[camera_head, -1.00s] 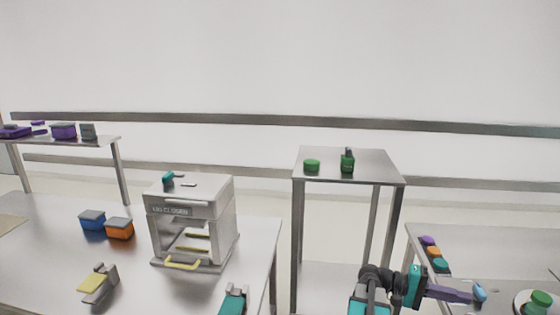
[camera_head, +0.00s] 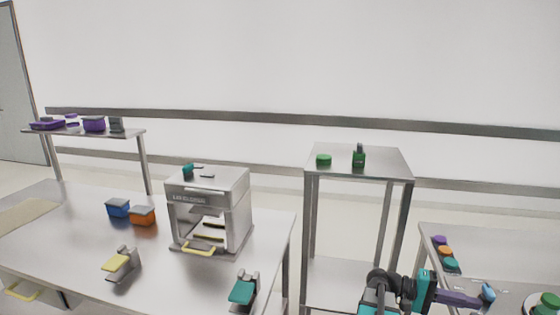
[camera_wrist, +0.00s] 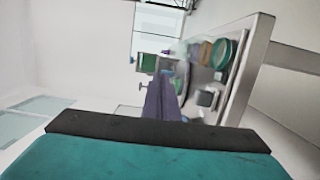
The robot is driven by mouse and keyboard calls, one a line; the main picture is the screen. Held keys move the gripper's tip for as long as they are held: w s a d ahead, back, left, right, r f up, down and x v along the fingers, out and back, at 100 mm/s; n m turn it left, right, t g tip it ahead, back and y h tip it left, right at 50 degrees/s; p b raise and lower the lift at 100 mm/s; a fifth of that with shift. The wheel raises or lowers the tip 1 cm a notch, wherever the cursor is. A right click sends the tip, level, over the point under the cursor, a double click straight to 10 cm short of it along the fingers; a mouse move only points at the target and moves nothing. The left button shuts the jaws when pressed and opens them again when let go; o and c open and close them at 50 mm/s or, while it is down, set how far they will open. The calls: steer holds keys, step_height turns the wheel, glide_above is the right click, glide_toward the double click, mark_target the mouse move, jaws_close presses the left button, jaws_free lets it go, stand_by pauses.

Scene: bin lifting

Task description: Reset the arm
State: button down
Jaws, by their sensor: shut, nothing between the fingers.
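My arm reaches in from the bottom of the head view, with teal and black links. My gripper (camera_head: 486,293) points right, with long purple parts and a pale blue end. It is shut and holds nothing. It is in front of the right-hand table in the picture; whether it touches anything there I cannot tell. In the wrist view the purple part of my gripper (camera_wrist: 163,98) runs up the middle, above a teal and black edge of my own arm.
A steel table with a box-shaped machine (camera_head: 208,212), a blue bin (camera_head: 118,208) and an orange bin (camera_head: 142,216) stands left. A tall stand (camera_head: 385,163) holds green items. The right table (camera_head: 490,248) holds small coloured items and a green-topped plate (camera_head: 545,305).

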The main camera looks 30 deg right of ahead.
steer(key=w+a+f+n+t+h+b, duration=0.1)
steer(key=w+a+f+n+t+b, duration=0.15)
steer(key=w+a+f, duration=0.55)
steer(key=w+a+f+n+t+h+b, duration=0.1)
steer(key=w+a+f+n+t, duration=0.15)
steer(key=w+a+f, duration=0.6)
steer(key=w+a+f+n+t+h+b, duration=0.15)
steer(key=w+a+f+n, duration=0.25)
steer(key=f, duration=0.8)
steer(key=s+a+f+n+t+y+b, duration=0.25)
steer(key=a+f+y, duration=0.35)
steer(key=a+f, duration=1.35)
steer(key=s+a+f+y+b, duration=0.1)
steer(key=s+a+f+y, duration=0.1)
steer(key=a, duration=0.8)
steer(key=s+a+f+y, duration=0.2)
steer(key=a+f+y, duration=0.3)
steer(key=a+f, duration=0.2)
steer(key=a, duration=0.2)
steer(key=shift+s+a+f+t+b, duration=0.15)
steer(key=shift+s+a+t+b, duration=0.15)
steer(key=shift+a+b, duration=0.05)
